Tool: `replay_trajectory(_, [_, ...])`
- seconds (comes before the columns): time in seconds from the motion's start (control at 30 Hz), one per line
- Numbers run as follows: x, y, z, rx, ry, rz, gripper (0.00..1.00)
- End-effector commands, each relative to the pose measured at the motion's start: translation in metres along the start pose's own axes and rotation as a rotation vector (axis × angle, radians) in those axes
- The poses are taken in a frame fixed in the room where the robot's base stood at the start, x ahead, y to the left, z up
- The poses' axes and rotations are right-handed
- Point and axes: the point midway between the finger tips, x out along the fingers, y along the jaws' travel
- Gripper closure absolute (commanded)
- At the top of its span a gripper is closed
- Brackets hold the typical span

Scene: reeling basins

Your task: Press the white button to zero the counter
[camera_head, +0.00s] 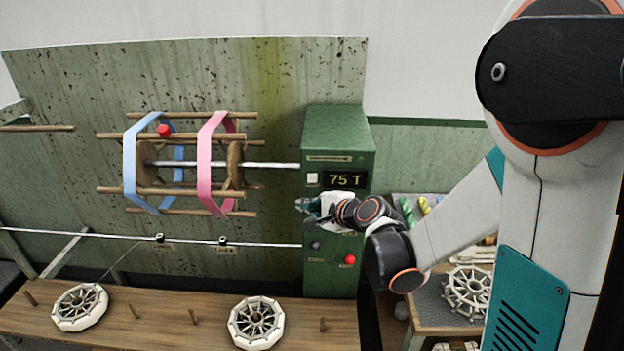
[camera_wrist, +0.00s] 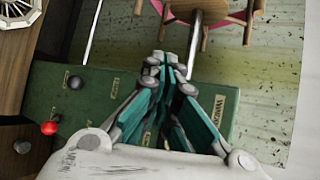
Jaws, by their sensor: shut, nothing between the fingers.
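The white button (camera_head: 313,179) is a small pale square on the front of the green cabinet (camera_head: 338,135), left of the counter display (camera_head: 345,179), which reads 75 T. In the head view my gripper (camera_head: 303,206) is just below the button, in front of the cabinet face. I cannot tell how far it is from the face. In the wrist view my gripper (camera_wrist: 168,62) has its teal fingers shut together, with nothing seen between them. I cannot make out the white button or the display in the wrist view.
A red knob (camera_head: 350,259) and a dark knob (camera_head: 316,245) sit lower on the cabinet. A reel with blue (camera_head: 130,165) and pink (camera_head: 205,165) hoops stands left on a metal shaft. The wooden bench (camera_head: 140,325) bears two white spoked wheels and several pegs.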

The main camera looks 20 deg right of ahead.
Motion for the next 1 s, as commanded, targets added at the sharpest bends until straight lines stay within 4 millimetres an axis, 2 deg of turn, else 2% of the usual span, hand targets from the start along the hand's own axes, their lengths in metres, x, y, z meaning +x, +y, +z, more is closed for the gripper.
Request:
replay_trajectory(0.23, [0.010, -0.008, -0.008, -0.001, 0.001, 0.000, 1.00])
replay_trajectory(0.7, [0.051, -0.037, -0.037, -0.001, 0.001, 0.000, 1.00])
replay_trajectory(1.0, [0.061, -0.045, -0.044, -0.001, 0.000, 0.000, 1.00])
